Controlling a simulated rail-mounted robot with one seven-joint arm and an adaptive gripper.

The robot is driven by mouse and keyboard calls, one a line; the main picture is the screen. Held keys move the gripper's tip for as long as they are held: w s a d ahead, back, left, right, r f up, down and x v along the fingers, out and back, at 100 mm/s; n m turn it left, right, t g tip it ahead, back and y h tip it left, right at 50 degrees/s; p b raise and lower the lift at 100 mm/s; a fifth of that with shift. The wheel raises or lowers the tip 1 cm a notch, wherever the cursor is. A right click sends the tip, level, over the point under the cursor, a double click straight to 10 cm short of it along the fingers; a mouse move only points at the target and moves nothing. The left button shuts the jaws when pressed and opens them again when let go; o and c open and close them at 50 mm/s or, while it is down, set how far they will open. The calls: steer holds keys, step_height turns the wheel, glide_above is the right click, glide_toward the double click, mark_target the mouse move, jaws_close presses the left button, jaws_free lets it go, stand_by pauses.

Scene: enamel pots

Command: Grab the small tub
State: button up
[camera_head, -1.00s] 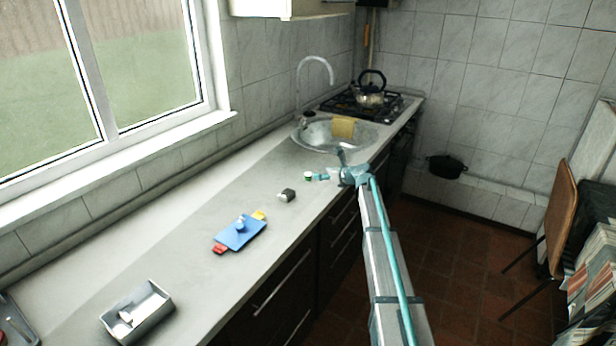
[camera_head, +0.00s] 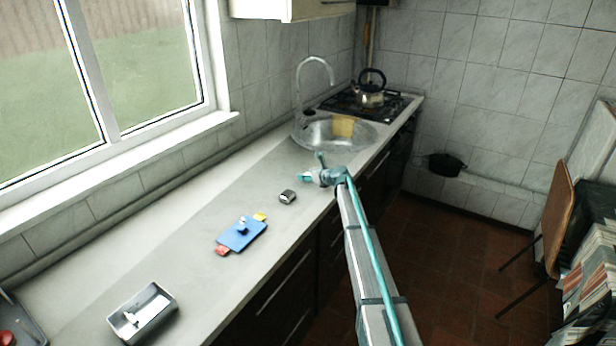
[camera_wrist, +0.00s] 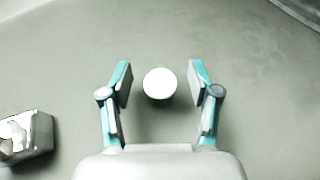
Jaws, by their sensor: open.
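The small tub shows in the wrist view as a round white top (camera_wrist: 159,84). It lies between the two fingertips of my gripper (camera_wrist: 160,74), with a clear gap on each side. My gripper is open and touches neither side of it. In the head view my gripper (camera_head: 306,177) is over the worktop in front of the sink, and it hides the tub there. I cannot tell how far the fingertips are above the worktop.
A small dark and silver box (camera_head: 287,197) stands close by; the wrist view also shows it at left (camera_wrist: 26,136). A blue board (camera_head: 240,234) with small items and a grey tray (camera_head: 142,312) lie nearer. The sink (camera_head: 318,135) is behind.

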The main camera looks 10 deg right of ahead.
steer(key=c, duration=1.2)
steer(key=shift+o, duration=0.2)
steer(key=shift+r, duration=0.1)
